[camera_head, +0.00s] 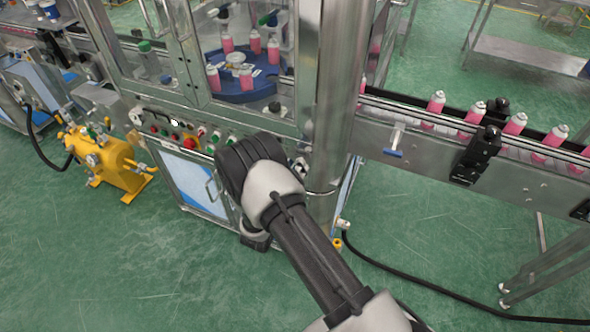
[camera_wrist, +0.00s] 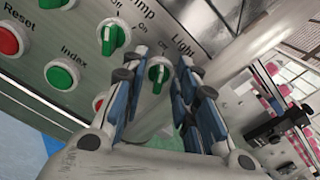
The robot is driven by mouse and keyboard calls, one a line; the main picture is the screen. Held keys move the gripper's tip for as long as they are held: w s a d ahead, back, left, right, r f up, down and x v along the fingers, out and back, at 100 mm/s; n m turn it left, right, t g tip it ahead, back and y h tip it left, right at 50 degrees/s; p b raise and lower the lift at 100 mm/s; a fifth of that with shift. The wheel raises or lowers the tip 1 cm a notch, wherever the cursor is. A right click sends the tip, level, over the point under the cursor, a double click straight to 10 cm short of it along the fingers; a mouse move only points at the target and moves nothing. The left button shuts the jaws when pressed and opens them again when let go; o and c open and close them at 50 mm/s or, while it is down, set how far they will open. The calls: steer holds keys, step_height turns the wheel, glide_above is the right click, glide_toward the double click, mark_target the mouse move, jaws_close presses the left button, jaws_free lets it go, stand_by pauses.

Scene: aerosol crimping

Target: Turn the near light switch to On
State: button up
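In the head view my wrist (camera_head: 250,165) is in front of the right end of the panel and hides the light switch and my fingers.
A similar green pump switch (camera_wrist: 113,37) sits to the left, with a green Index button (camera_wrist: 62,74) and red Reset button (camera_wrist: 10,40) beyond. A steel post (camera_head: 335,110) stands close right of my wrist. A conveyor with pink cans (camera_head: 515,124) runs to the right.

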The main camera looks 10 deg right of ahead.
jaws_close()
steer(key=shift+m, duration=0.3)
stand_by(0.3)
steer(key=m+b, duration=0.2)
steer(key=m, duration=0.3)
steer(key=m+b, duration=0.2)
steer(key=m, duration=0.4)
steer(key=shift+s+d+b, duration=0.15)
steer(key=shift+d+b, duration=0.05)
steer(key=shift+b, duration=0.15)
steer(key=shift+m, duration=0.3)
jaws_free()
